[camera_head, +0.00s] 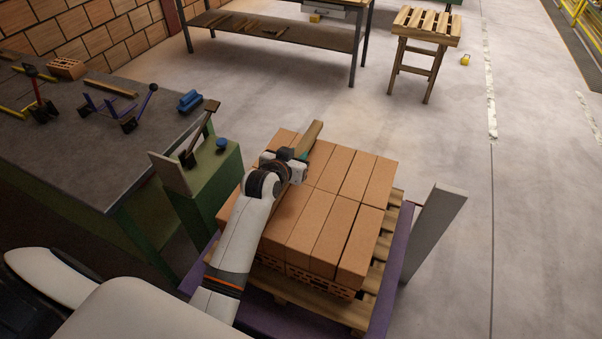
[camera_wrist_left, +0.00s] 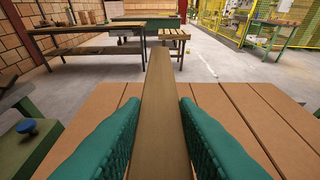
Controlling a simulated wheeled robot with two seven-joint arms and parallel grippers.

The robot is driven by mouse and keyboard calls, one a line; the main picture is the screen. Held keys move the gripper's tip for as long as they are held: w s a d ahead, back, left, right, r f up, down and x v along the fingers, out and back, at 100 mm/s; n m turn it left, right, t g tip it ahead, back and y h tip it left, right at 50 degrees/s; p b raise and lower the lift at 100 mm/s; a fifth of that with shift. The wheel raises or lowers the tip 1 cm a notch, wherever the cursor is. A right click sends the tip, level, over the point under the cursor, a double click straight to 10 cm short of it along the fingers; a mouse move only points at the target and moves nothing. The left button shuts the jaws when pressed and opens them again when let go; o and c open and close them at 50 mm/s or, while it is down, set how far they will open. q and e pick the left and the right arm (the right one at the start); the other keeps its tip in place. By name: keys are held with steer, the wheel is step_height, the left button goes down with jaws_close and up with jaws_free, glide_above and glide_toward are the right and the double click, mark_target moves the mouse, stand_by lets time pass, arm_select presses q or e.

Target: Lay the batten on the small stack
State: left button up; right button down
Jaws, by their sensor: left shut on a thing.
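The batten (camera_head: 309,139) is a brown wooden strip over the top of the small stack of orange bricks (camera_head: 347,170). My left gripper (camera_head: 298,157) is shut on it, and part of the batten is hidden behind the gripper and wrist. In the left wrist view the batten (camera_wrist_left: 163,105) runs away from me between the two green fingers (camera_wrist_left: 160,138), with the flat brick tops (camera_wrist_left: 235,110) around and below it. I cannot tell whether the batten touches the bricks. My right gripper is not in view.
The stack sits on a wooden pallet (camera_head: 319,304) in a purple frame (camera_head: 394,272), with a grey post (camera_head: 436,224) at its right. A green box with a lever (camera_head: 212,180) stands close left, beside a dark workbench (camera_head: 78,150). Floor to the right is clear.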

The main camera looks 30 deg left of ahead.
arm_select(q)
steer(key=shift+f, duration=0.85)
step_height(320, 180, down, 4)
steer(key=shift+r, duration=0.2)
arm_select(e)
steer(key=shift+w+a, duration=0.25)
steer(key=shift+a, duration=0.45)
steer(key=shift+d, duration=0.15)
arm_select(q)
steer(key=o, duration=1)
steer(key=shift+o, duration=0.2)
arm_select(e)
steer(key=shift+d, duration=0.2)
